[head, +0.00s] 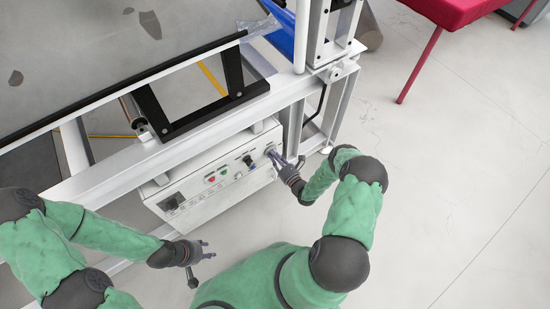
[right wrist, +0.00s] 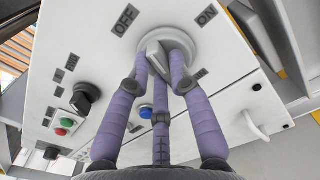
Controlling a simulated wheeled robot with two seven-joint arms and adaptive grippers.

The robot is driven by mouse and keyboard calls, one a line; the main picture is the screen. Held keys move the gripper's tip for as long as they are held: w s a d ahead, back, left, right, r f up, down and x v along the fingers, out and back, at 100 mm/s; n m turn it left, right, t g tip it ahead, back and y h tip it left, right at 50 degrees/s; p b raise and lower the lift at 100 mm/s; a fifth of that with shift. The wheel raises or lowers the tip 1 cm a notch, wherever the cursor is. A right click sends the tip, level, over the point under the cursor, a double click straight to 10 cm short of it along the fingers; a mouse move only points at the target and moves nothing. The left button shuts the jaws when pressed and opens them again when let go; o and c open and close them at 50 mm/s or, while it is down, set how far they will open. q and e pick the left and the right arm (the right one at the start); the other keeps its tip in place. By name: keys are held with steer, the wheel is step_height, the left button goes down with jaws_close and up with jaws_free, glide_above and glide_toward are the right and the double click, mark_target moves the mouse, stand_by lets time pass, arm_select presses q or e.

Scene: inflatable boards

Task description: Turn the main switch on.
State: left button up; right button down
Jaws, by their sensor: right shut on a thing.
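The main switch (right wrist: 155,50) is a grey handle on a round grey dial, on the white control box (head: 165,200). The labels OFF and ON sit above the dial at left and right in the right wrist view. The handle's upper end leans toward the OFF side. My right gripper (right wrist: 163,70) is shut on the handle, with purple fingers on both sides of it; they hide its lower part. In the head view my right gripper (head: 277,158) is at the box's right end. My left gripper (head: 206,250) is empty, fingers spread, in front of the box.
A black knob (right wrist: 85,97), green and red buttons (right wrist: 65,127) and a blue button (right wrist: 146,112) are on the same panel. The white machine frame (head: 120,170) runs above the box. A red table (head: 450,10) stands at the upper right. The floor at right is clear.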

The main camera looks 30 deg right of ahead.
steer(key=shift+d+f+m, duration=0.1)
steer(key=shift+d+m, duration=0.05)
steer(key=shift+m, duration=2.3)
steer(key=shift+d+f+m, duration=0.1)
steer(key=shift+m, duration=2.3)
steer(key=shift+d+m, duration=0.15)
steer(key=shift+m, duration=2.3)
steer(key=c, duration=1.1)
jaws_free()
